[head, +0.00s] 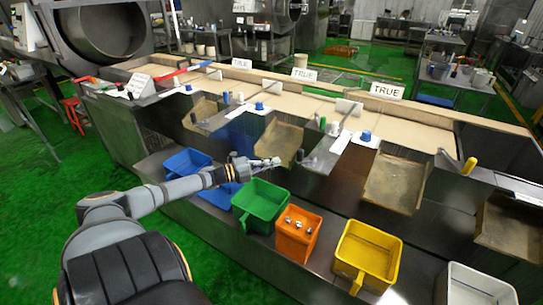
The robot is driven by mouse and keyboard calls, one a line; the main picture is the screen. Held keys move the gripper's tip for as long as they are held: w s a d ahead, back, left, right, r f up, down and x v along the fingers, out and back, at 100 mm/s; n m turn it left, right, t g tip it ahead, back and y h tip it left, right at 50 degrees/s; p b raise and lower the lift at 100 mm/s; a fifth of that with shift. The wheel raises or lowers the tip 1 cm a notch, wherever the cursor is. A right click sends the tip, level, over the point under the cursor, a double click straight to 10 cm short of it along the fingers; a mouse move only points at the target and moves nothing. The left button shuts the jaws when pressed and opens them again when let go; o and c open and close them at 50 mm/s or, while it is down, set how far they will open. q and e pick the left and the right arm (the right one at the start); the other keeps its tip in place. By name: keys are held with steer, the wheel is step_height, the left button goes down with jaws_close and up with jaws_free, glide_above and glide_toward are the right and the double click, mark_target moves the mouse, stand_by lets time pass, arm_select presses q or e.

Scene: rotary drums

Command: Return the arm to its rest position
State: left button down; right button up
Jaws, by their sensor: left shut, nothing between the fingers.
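My left arm comes in from the lower left and reaches over the lower metal shelf. My left gripper (272,162) is shut and empty. It shows just above the far rim of the green bin (262,203), in front of a tan chute (280,141). I cannot tell how high above the bin it is. The wrist hides part of a blue bin behind it. My right arm and gripper are not in view.
An orange bin (298,236) with small metal pieces, a yellow bin (365,255) and a white bin (478,286) stand to the right. Another blue bin (187,162) stands left. A long sorting bench (300,105) with "TRUE" signs runs behind. Green floor (50,190) is clear at left.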

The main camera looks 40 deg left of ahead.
arm_select(q)
steer(key=shift+s, duration=0.1)
stand_by(0.4)
